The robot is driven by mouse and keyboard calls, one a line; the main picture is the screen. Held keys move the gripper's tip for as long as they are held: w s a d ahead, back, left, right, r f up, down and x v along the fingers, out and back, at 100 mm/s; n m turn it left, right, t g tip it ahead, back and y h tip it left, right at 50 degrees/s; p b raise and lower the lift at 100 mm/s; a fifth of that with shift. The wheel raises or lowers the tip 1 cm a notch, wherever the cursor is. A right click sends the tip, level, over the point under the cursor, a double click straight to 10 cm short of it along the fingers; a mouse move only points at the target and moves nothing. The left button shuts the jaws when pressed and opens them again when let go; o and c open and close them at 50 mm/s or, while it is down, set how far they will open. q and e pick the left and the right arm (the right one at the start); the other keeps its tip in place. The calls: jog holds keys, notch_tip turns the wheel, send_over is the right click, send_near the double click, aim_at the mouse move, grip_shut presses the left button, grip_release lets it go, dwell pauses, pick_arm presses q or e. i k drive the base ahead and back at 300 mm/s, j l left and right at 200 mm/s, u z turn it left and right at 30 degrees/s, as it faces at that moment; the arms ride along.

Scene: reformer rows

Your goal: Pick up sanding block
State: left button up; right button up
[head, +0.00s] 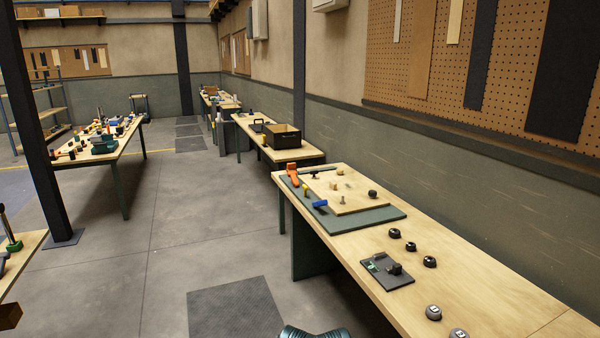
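I cannot pick out a sanding block for certain; the small things are too far off to tell. The right workbench (455,262) carries a green mat (375,217) with a pale wooden board (360,203) on it. Small pieces lie on the board, among them a black knob-like piece (373,194). An orange tool (292,171) and a blue-handled tool (320,203) lie at its left side. A dark tray (402,282) with small parts lies nearer me. Neither of my grippers is in view.
Several round black and grey pieces (433,312) sit along the right bench. A further bench holds a dark box (281,137). A cluttered table (118,148) and a dark post (42,150) stand left. The floor between (190,225) is open, with a dark mat (235,308).

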aim_at(291, 166)
jog(key=i+j+u, duration=0.4)
jog(key=i, duration=0.75)
jog(key=i+j+u, duration=0.1)
jog(key=i+u, duration=0.3)
jog(key=i, duration=0.8)
jog(key=i+z, duration=0.2)
jog(key=i, duration=0.25)
jog(key=i+j+z, duration=0.25)
jog(key=i, duration=0.2)
jog(key=i+j+z, duration=0.2)
jog(key=i, duration=0.25)
jog(key=i+j+z, duration=0.2)
jog(key=z, duration=0.25)
jog(key=i+j+z, duration=0.6)
jog(key=z, duration=0.35)
jog(key=i+j+z, duration=0.1)
jog(key=j+z, duration=0.35)
jog(key=j, duration=0.15)
